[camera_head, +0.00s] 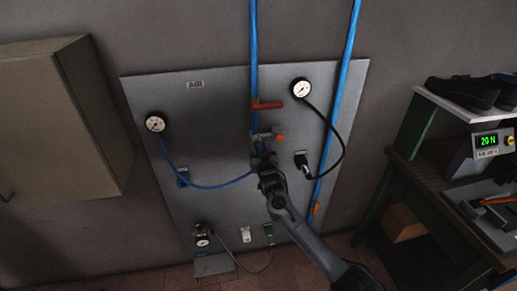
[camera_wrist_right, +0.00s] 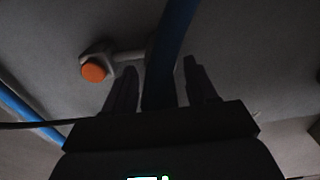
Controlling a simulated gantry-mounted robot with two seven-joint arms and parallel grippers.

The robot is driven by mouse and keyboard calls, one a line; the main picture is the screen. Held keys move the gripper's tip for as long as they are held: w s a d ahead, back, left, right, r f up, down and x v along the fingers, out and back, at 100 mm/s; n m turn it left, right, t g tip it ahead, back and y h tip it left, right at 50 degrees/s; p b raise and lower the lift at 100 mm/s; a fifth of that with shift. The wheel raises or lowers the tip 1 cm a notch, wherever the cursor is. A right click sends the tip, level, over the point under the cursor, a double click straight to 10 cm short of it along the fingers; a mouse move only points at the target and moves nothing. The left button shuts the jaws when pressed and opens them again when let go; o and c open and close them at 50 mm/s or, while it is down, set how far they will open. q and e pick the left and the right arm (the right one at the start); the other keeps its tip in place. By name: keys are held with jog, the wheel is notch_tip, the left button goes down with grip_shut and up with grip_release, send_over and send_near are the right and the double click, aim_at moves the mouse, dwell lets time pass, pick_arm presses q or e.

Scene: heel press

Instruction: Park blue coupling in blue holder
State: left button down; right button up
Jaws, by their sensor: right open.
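My right gripper (camera_head: 262,160) is at the lower end of the middle blue air pipe (camera_head: 254,60), in front of the panel. In the right wrist view the gripper (camera_wrist_right: 160,85) is open, and a blue length of pipe or hose (camera_wrist_right: 172,45) shows between its fingers. A thin blue hose (camera_head: 215,187) runs from the left gauge past a small blue holder (camera_head: 182,178) and ends behind my right gripper. The blue coupling cannot be made out; the gripper hides the hose's end. My left gripper is not in view.
A grey fitting with an orange knob (camera_head: 280,138) sits right beside my gripper. An orange-red valve lever (camera_head: 268,104) is above it. A black hose (camera_head: 341,140) loops to a coupling (camera_head: 302,165) at right. A cabinet (camera_head: 60,120) stands left, a bench (camera_head: 440,190) right.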

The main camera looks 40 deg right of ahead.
jog(key=shift+c, duration=0.5)
grip_shut()
jog(key=shift+r, duration=0.1)
jog(key=shift+p+v, duration=0.95)
jog(key=shift+p, duration=0.2)
jog(key=p+v, duration=0.4)
dwell(0.4)
